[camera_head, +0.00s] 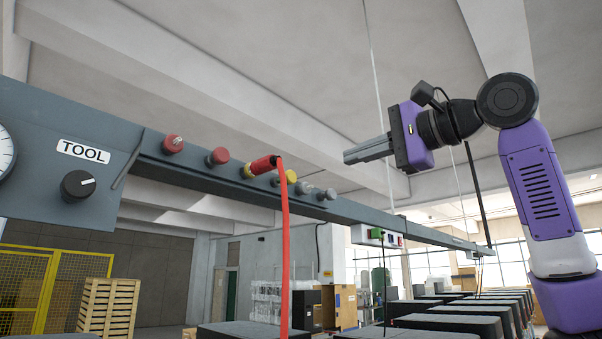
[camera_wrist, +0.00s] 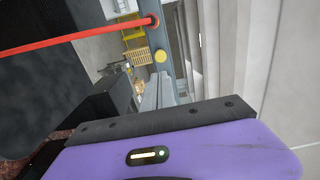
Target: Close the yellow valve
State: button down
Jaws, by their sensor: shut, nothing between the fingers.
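A yellow round knob (camera_head: 287,177), the only thing in view that fits the yellow valve, sits on the long grey rail (camera_head: 229,184). I cannot tell from its shape whether it is open or closed. It also shows as a yellow disc (camera_wrist: 160,56) in the wrist view, just beyond the fingertips. Just left of it in the head view, a red plug (camera_head: 263,165) with a red hose sits at a yellow collar. My gripper (camera_head: 347,157) is shut and empty, pointing left, above and to the right of the knob and apart from it.
Two red knobs (camera_head: 173,144) sit left of the plug, and grey knobs (camera_head: 327,195) sit right of the yellow one. The red hose (camera_head: 284,260) hangs down. A TOOL panel with a black dial (camera_head: 78,185) is at left. Thin cables hang behind my gripper.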

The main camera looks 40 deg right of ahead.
aim_at(292, 175)
jog(key=w+p, duration=0.5)
jog(key=w, duration=0.8)
jog(key=shift+w+a, duration=0.15)
jog(key=shift+w, duration=0.2)
jog(key=shift+a+r, duration=0.1)
jog(key=shift+a, duration=0.05)
